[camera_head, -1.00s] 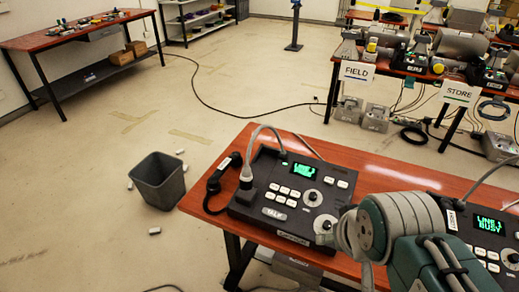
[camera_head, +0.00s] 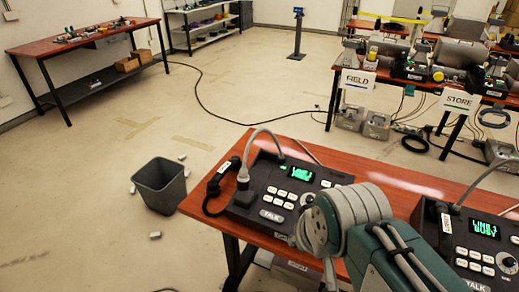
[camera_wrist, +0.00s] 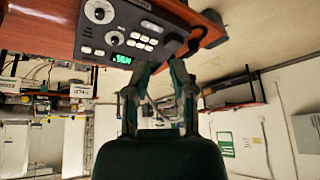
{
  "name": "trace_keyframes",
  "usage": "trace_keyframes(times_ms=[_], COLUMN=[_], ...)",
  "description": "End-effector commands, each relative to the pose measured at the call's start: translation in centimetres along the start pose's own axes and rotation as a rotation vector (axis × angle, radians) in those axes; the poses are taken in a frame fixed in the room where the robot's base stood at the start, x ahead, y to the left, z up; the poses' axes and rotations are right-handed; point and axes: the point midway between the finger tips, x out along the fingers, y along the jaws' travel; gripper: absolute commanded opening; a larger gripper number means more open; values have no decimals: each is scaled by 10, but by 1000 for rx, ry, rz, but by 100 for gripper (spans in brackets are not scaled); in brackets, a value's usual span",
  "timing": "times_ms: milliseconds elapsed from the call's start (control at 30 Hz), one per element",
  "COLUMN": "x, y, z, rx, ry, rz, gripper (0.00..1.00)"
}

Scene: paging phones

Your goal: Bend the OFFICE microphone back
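The OFFICE phone (camera_head: 262,200) is a dark desk unit with a green lit screen, white keys and a TALK key, at the left end of the red table. Its microphone (camera_head: 243,176) is on a thin grey gooseneck (camera_head: 258,132) that arches up and bends forward, so the head hangs low over the unit's left part. In the wrist view the unit (camera_wrist: 120,28) appears upside down at the top. My gripper (camera_wrist: 158,70) has its fingers apart below the unit's screen edge; I cannot make out the microphone between them. In the head view my arm hides the gripper and the unit's lower right.
A black handset (camera_head: 218,180) lies at the unit's left. A second phone (camera_head: 468,240) with a BUSY screen stands to the right on the same red table (camera_head: 390,180). A grey bin (camera_head: 160,185) stands on the floor. FIELD (camera_head: 357,82) and STORE (camera_head: 459,101) signs hang behind.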

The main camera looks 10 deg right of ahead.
Motion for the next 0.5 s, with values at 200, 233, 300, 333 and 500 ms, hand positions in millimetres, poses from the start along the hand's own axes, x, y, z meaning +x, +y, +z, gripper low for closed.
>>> trace_keyframes(times_ms=[200,233,300,333,500], x=[19,22,28,31,46], y=[-12,-15,-20,-22,-32], z=[-8,-9,-15,-18,-39], rx=[359,427,582,649,1022], ry=[-160,-191,-259,-289,-458], rz=[-109,-128,-172,-191,-291], gripper=[0,0,0,0,0])
